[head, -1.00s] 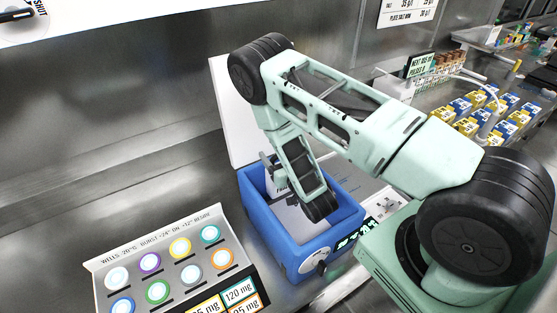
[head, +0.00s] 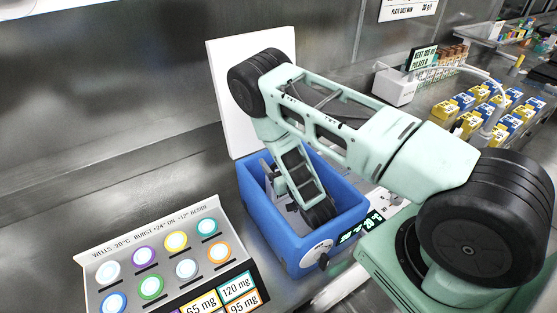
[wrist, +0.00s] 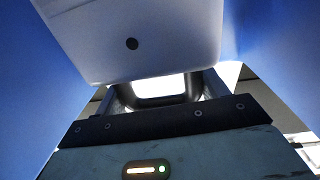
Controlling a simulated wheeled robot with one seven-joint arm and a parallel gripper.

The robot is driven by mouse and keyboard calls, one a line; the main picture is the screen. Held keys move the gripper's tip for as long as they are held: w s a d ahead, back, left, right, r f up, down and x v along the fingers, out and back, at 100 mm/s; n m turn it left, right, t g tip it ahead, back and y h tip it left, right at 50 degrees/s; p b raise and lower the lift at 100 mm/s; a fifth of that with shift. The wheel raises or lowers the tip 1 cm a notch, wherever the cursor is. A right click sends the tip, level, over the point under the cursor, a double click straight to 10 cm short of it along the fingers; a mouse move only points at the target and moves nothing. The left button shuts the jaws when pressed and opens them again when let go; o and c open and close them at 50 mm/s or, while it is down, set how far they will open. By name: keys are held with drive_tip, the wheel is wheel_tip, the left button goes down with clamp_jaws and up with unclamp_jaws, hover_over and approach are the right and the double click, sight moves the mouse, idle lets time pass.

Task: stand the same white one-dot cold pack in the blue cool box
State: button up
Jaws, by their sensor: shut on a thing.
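The blue cool box (head: 292,256) stands on the steel bench with its white lid (head: 228,95) raised at the back. My gripper (head: 268,180) reaches down inside the box, and its fingertips are mostly hidden in the head view by the arm and the box walls. In the wrist view my gripper (wrist: 160,100) is shut on the white one-dot cold pack (wrist: 150,35), which shows a single dark dot. Blue box walls rise on both sides of the pack there. I cannot tell whether the pack touches the box floor.
A panel of coloured round wells (head: 165,262) with mg labels stands left of the box. Racks of yellow and blue boxes (head: 480,105) and a white device with a small sign (head: 398,88) are at the right back. Bare bench (head: 110,190) lies to the left.

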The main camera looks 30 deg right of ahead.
drive_tip(key=shift+f+b, duration=0.55)
idle(0.4)
drive_tip(key=o, duration=1.7)
drive_tip(key=shift+r+b, duration=1.3)
drive_tip(key=shift+r, duration=3.7)
